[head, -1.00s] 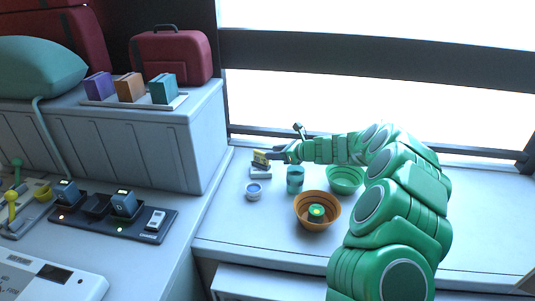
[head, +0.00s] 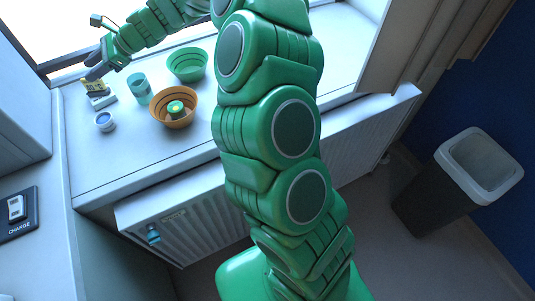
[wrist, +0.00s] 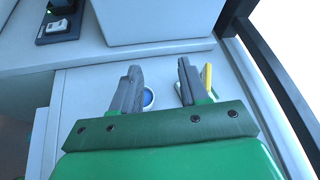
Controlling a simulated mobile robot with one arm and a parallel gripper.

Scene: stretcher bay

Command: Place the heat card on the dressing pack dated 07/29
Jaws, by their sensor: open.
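A small yellow card (head: 93,86), perhaps the heat card, stands upright in a pale holder (head: 101,101) at the left of the window ledge in the head view. Any print on it is too small to read. My gripper (head: 95,72) is close behind it. In the wrist view my gripper (wrist: 158,78) is open with nothing between its fingers. The yellow card (wrist: 208,76) shows edge-on just right of the right finger, outside the jaws; I cannot tell whether they touch. No dressing pack shows in either view now.
On the window ledge (head: 95,155) are a small blue-filled cup (head: 104,122), a teal cup (head: 139,89), an orange bowl (head: 190,114) with a green item in it, and a green bowl (head: 187,63). A bin (head: 455,185) stands at right. The front of the ledge is clear.

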